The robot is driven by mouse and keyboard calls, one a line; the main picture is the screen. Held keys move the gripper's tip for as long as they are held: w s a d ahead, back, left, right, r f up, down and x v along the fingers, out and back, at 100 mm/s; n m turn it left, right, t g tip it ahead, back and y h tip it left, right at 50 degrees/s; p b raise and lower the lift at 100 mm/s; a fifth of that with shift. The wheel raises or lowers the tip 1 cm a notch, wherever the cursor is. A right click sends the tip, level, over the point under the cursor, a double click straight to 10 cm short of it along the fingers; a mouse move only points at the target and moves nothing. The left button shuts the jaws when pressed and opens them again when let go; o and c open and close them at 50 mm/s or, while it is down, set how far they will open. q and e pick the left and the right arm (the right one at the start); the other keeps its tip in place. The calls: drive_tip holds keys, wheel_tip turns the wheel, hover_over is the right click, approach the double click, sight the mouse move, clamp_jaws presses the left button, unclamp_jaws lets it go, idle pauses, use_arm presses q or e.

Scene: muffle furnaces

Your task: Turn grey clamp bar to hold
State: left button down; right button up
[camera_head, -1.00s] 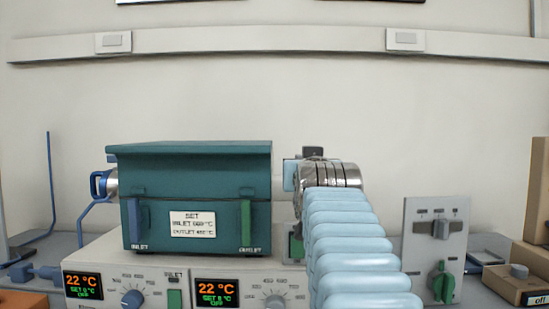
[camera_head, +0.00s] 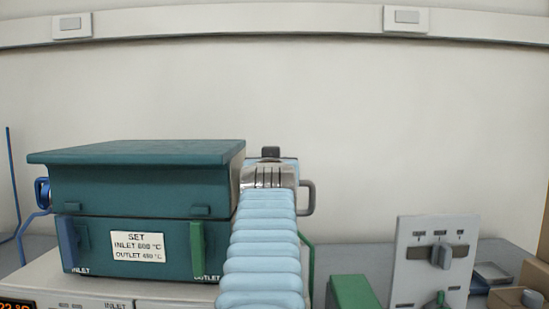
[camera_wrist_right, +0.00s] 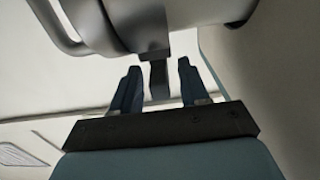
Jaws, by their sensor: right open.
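In the right wrist view a dark grey bar (camera_wrist_right: 158,82) sticks out from a round metal fitting (camera_wrist_right: 190,15) with a looped grey handle (camera_wrist_right: 62,32). I take it for the clamp bar. My right gripper (camera_wrist_right: 158,70) is open, with one blue finger on each side of the bar; gaps show beside it. In the head view my light blue right arm hides the right fingers and most of the fitting, beside the teal furnace (camera_head: 140,195). A grey loop handle (camera_head: 308,198) shows right of my wrist. My left gripper is in neither view.
A grey panel (camera_head: 405,275) with a grey knob (camera_head: 441,255) and a green knob stands at the right; its marks are unreadable. A green block (camera_head: 352,292) is left of it. A small tray (camera_head: 492,274) lies behind.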

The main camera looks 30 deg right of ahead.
drive_tip(key=shift+w, duration=0.15)
drive_tip(key=shift+c, duration=0.2)
clamp_jaws()
